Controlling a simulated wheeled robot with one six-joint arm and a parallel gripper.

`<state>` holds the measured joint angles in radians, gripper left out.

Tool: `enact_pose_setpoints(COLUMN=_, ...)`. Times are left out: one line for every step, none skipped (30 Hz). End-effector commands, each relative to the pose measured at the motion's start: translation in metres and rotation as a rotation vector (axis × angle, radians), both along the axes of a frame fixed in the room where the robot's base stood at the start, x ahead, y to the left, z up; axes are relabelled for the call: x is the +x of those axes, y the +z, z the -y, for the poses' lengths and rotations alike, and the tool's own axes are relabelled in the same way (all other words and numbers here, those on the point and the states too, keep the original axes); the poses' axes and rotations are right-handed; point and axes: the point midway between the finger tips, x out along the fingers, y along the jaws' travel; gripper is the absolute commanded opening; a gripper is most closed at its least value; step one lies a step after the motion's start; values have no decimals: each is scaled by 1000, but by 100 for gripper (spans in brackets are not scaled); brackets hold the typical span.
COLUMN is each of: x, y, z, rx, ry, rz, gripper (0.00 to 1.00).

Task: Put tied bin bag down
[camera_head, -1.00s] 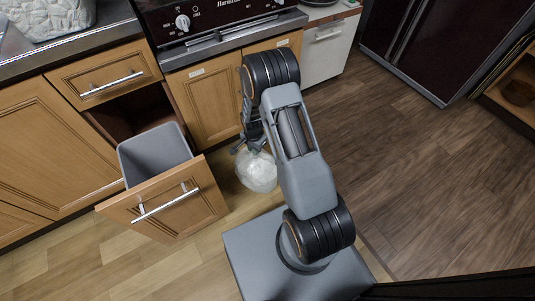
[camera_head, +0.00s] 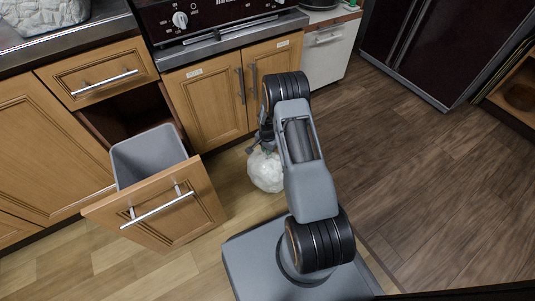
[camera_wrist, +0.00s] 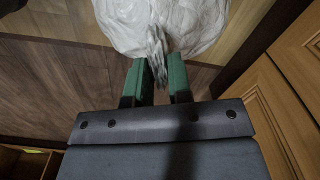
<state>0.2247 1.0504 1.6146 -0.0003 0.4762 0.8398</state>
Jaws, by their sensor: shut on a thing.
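The tied bin bag (camera_head: 266,171) is white and full. In the head view it hangs from my gripper (camera_head: 259,143), just above or at the floor between the open drawer and my base; I cannot tell if it touches the floor. In the wrist view, the bag (camera_wrist: 195,25) fills the top, and its gathered neck (camera_wrist: 157,55) runs between the green fingertips of my gripper (camera_wrist: 159,72). The fingers are shut on this neck. My arm covers part of the view right of the bag in the head view.
An open drawer (camera_head: 160,212) with a grey bin (camera_head: 148,158) juts out at left. Closed cabinet doors (camera_head: 228,98) and the oven (camera_head: 205,20) stand behind. A dark fridge (camera_head: 420,50) is at the upper right. The wooden floor (camera_head: 400,170) at right is clear.

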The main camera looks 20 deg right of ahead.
Motion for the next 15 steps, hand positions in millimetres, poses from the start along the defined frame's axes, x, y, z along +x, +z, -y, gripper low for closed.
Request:
enact_pose_setpoints(x=0, y=-12, z=-1, rx=0, ry=1, rz=1, gripper=0)
enact_pose_setpoints(x=0, y=-16, z=-1, rx=0, ry=1, rz=1, gripper=0)
enact_pose_setpoints(x=0, y=-21, z=-1, rx=0, ry=1, rz=1, gripper=0)
enact_pose_setpoints(x=0, y=-25, z=-1, rx=0, ry=1, rz=1, gripper=0)
enact_pose_setpoints(x=0, y=-27, z=-1, rx=0, ry=1, rz=1, gripper=0)
enact_pose_setpoints(x=1, y=-28, z=-1, rx=0, ry=1, rz=2, gripper=0)
enact_pose_setpoints(x=1, y=-28, z=-1, rx=-1, ry=1, rz=3, gripper=0)
enact_pose_setpoints(x=1, y=-28, z=-1, rx=-1, ry=1, rz=3, gripper=0)
enact_pose_setpoints(x=1, y=-27, z=-1, rx=-1, ry=1, rz=3, gripper=0)
enact_pose_setpoints(x=1, y=-26, z=-1, rx=-1, ry=0, rz=3, gripper=0)
enact_pose_setpoints(x=1, y=-26, z=-1, rx=-1, ry=0, rz=3, gripper=0)
enact_pose_setpoints(x=1, y=-26, z=-1, rx=-1, ry=0, rz=3, gripper=0)
enact_pose_setpoints(x=1, y=-26, z=-1, rx=-1, ry=0, rz=3, gripper=0)
enact_pose_setpoints(x=1, y=-26, z=-1, rx=0, ry=0, rz=2, gripper=0)
enact_pose_setpoints(x=1, y=-27, z=-1, rx=0, ry=0, rz=2, gripper=0)
